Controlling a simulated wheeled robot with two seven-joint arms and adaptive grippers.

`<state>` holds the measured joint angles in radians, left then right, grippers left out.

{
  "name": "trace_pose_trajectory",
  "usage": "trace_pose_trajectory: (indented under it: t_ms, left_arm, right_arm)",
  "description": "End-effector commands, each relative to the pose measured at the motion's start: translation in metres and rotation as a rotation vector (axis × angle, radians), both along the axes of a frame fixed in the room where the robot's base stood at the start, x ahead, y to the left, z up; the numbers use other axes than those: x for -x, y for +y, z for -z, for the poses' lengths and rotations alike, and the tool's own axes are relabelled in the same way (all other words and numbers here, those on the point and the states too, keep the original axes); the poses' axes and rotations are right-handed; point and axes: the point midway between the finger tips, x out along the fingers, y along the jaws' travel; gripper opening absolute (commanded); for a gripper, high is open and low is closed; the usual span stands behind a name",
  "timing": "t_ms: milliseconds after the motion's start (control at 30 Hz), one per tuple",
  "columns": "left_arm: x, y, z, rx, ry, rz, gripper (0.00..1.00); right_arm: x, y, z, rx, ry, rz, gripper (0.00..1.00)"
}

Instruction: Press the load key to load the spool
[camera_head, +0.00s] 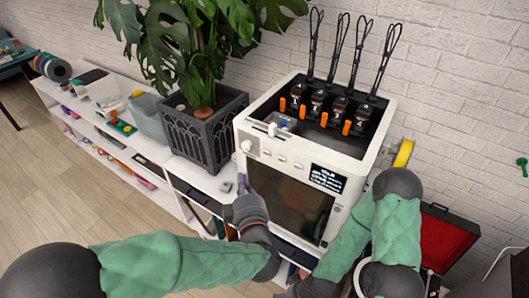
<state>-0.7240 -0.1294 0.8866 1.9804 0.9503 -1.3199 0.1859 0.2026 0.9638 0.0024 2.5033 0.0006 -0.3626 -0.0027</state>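A white printer (358,190) with a dark window stands on the white shelf unit. Its front panel carries a round knob (248,146), a row of small keys (282,161) and a lit screen (327,178); the key labels are too small to read. A yellow spool (403,153) sits at the printer's right side, partly hidden by my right arm. My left gripper (243,184) is in front of the printer's lower left front, below the knob and apart from the keys. My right gripper (297,284) is low in front of the printer, mostly hidden. Neither gripper's opening shows clearly.
A potted plant (205,135) in a dark planter stands close left of the printer. Black cable loops (340,45) rise behind the printer's top. Small tools and boxes lie on the shelf unit (217,186) at left. A red-lined open case (445,240) is at right.

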Motion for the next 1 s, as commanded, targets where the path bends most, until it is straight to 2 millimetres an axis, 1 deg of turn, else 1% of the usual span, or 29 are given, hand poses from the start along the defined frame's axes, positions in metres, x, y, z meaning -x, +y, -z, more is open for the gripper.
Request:
trace_pose_trajectory:
  t_ms: [267, 367, 467, 800, 1000]
  left_arm:
    - [-0.001, -0.001, 0.001, -0.001, 0.002, 0.001, 0.00]
    - [-0.005, -0.004, 0.001, -0.002, 0.002, 0.001, 0.00]
    - [-0.013, -0.009, 0.002, -0.001, 0.003, 0.002, 0.00]
    - [-0.047, -0.034, 0.001, -0.002, 0.002, 0.001, 0.00]
    - [-0.063, -0.046, 0.002, -0.002, 0.002, 0.001, 0.00]
  right_arm:
    - [0.000, 0.000, 0.000, 0.000, 0.000, 0.000, 0.90]
    - [0.000, 0.000, 0.001, 0.000, 0.000, 0.000, 0.90]
    - [0.000, 0.000, 0.001, 0.000, 0.000, 0.000, 0.90]
    - [0.000, 0.000, 0.003, 0.000, 0.000, 0.000, 0.90]
    - [0.000, 0.000, 0.006, 0.000, 0.000, 0.000, 0.90]
